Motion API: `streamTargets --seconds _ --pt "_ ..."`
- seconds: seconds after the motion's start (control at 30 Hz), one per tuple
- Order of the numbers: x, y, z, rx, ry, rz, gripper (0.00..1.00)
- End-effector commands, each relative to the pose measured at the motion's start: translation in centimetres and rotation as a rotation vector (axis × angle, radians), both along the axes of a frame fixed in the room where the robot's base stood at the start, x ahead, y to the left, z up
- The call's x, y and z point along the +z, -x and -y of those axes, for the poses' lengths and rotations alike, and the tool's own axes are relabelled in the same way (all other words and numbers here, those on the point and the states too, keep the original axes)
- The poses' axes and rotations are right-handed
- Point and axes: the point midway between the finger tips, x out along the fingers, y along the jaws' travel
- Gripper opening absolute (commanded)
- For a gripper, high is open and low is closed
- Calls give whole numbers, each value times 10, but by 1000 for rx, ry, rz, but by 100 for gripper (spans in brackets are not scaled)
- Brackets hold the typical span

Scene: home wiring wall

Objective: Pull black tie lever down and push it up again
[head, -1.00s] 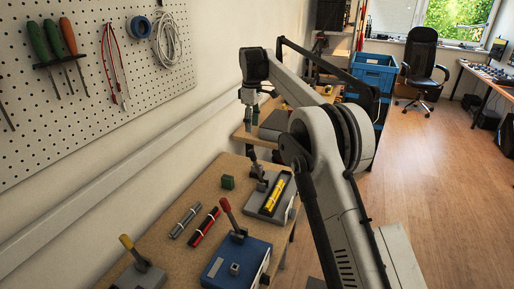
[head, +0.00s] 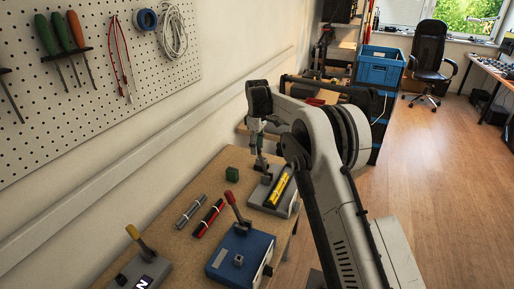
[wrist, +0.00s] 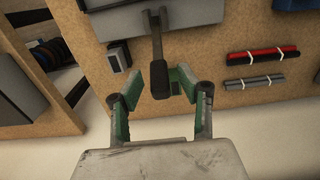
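The black tie lever (wrist: 157,50) stands up from a grey base and ends in a thick black grip in the wrist view. In the head view its grey base (head: 284,205) with yellow ties sits at the far right of the workbench. My gripper (wrist: 160,84) is open, with a green-padded finger on each side of the black grip. Gaps show between the grip and both fingers. In the head view my gripper (head: 257,145) is just above the lever, which it partly hides.
A pegboard (head: 100,100) hangs on the wall.

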Motion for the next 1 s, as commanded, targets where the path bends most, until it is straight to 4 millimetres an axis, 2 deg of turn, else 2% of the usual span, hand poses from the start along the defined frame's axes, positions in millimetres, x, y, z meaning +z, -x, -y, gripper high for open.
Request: streamTargets --seconds 0.37,0.63,1.0 --pt "-6 0 0 0 0 0 36" --pt "-5 0 0 0 0 0 2" --pt "-5 1 -1 2 -3 1 0"
